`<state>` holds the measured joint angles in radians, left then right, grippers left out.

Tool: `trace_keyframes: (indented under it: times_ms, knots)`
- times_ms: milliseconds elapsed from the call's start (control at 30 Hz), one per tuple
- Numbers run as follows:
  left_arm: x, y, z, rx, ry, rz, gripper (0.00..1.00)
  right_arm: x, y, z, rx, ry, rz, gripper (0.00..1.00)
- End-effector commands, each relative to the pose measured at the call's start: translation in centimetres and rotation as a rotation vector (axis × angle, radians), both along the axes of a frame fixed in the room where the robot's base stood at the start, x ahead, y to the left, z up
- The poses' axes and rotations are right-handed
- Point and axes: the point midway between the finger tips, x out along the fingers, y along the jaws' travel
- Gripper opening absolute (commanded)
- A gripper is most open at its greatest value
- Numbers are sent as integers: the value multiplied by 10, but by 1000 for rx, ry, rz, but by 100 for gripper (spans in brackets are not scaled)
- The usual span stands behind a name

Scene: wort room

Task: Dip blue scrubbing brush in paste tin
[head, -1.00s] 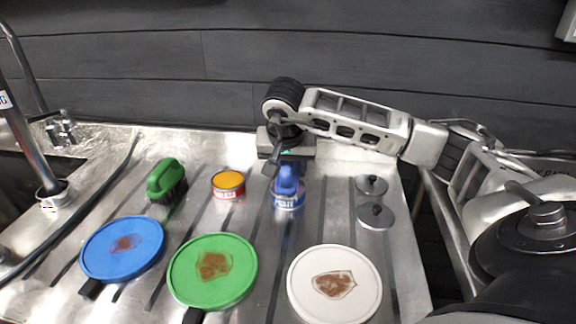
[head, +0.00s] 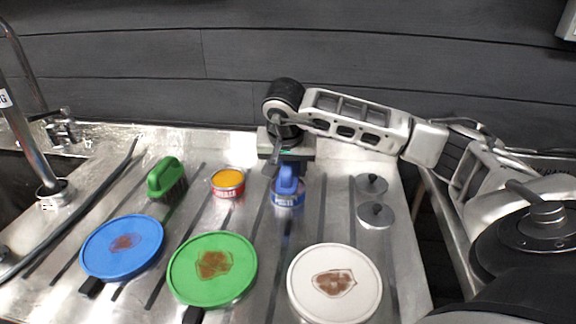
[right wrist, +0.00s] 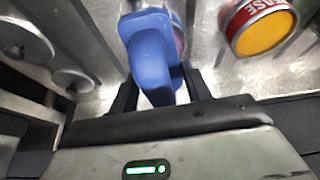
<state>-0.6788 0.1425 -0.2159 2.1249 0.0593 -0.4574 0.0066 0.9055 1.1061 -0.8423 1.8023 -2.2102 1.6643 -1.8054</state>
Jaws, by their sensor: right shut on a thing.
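The blue scrubbing brush (head: 287,180) is held upright in my right gripper (head: 287,165), at the back right of the steel drainboard. In the right wrist view its blue handle (right wrist: 152,55) sits between the two dark fingers. A tin with a blue and white label (head: 288,200) is directly below the brush. The brush's lower end is hidden at the tin's mouth, so I cannot tell how deep it sits. A red tin with orange contents (head: 228,184) stands to the left; it also shows in the right wrist view (right wrist: 262,28). My left gripper is not in view.
A green brush (head: 166,181) stands further left. Blue (head: 122,248), green (head: 212,269) and white (head: 334,284) stained round pans lie in front. Two grey lids (head: 374,200) lie right of the brush. A tap (head: 38,160) stands at far left.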

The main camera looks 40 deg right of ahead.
Motion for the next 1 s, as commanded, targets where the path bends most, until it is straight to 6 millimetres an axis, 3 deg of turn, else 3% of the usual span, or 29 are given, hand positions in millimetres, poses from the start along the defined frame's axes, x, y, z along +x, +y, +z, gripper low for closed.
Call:
trace_keyframes:
  times_ms: [333, 1000]
  knots:
    - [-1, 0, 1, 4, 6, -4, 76, -1, 0, 3, -1, 4, 0, 30]
    - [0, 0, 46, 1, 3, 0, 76, 0, 0, 58, 0, 0, 0, 30]
